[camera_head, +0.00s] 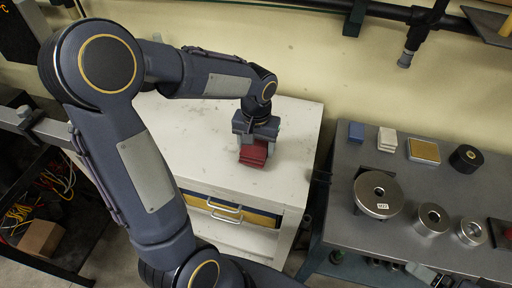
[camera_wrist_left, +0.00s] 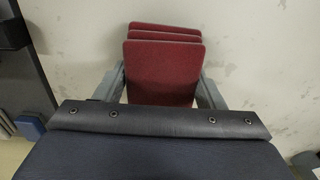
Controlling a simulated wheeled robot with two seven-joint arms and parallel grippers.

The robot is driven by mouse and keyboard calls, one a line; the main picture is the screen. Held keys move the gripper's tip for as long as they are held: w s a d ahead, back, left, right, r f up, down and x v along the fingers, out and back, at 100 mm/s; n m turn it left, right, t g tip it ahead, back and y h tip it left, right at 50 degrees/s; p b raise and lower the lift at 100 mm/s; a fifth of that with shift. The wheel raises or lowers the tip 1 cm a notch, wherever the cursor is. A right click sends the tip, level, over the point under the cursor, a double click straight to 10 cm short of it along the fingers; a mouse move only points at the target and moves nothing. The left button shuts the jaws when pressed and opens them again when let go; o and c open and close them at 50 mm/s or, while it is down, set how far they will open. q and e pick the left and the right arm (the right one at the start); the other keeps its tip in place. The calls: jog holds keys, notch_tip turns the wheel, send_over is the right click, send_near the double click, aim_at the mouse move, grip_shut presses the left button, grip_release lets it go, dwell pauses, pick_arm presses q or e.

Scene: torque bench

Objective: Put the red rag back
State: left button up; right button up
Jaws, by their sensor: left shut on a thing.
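The red rag (camera_head: 253,154) is a small folded, layered dark red block. It is at the white cabinet's top, near its front edge. My left gripper (camera_head: 256,141) comes down over it from above and is shut on it. In the left wrist view the red rag (camera_wrist_left: 163,68) sits between the two grey fingers (camera_wrist_left: 160,88), with its stacked layers showing. I cannot tell whether the rag touches the cabinet top. My right gripper is not in view.
The white cabinet (camera_head: 212,165) has a clear top and drawers below. On the grey bench (camera_head: 340,215) at right are a blue block (camera_head: 356,131), a white folded stack (camera_head: 387,139), a yellowish block (camera_head: 423,150), a black roll (camera_head: 466,158) and several metal discs. A dark rack stands at left.

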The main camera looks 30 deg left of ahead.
pick_arm(q)
jog(key=shift+f, duration=0.8)
jog(key=shift+f, duration=0.25)
jog(key=o, duration=1)
jog(key=shift+r, duration=0.1)
jog(key=shift+c, duration=0.2)
jog(key=shift+r, duration=0.1)
